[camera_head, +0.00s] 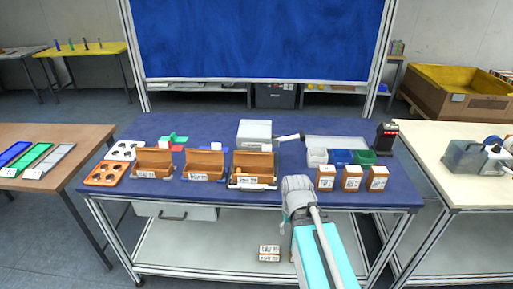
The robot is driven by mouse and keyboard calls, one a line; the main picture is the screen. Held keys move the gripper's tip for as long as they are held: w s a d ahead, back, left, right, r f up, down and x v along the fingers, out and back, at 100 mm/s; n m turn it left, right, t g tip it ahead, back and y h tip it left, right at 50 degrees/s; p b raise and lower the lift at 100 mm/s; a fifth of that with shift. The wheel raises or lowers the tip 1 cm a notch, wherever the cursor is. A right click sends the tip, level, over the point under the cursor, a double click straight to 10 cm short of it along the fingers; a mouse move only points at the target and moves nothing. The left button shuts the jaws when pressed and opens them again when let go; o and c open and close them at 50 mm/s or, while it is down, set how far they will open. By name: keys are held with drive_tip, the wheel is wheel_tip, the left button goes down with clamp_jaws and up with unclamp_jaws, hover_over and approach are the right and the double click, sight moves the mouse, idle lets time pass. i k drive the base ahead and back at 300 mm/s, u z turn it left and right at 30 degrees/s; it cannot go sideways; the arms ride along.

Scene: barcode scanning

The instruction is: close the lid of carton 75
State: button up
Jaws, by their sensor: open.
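Three open brown cartons stand in a row on the blue table, each with its lid raised at the back: a left one (153,163), a middle one (205,165) and a right one (253,169). Their front labels are too small to read, so I cannot tell which is carton 75. The right carton has something pale inside or at its front. My gripper (298,185) is at the end of my arm, just right of the right carton and apart from its raised lid. It is open; its fingers are hard to make out, and I see nothing held.
Three small labelled boxes (351,178) stand right of my arm, in front of white, blue and green bins (341,157). A white box-shaped device (254,132) stands behind the right carton. A black device (385,138) is at the back right.

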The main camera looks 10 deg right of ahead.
sight(265, 157)
drive_tip(key=u, duration=0.35)
drive_tip(key=k, duration=0.9)
drive_tip(key=z, duration=0.6)
drive_tip(key=i, duration=1)
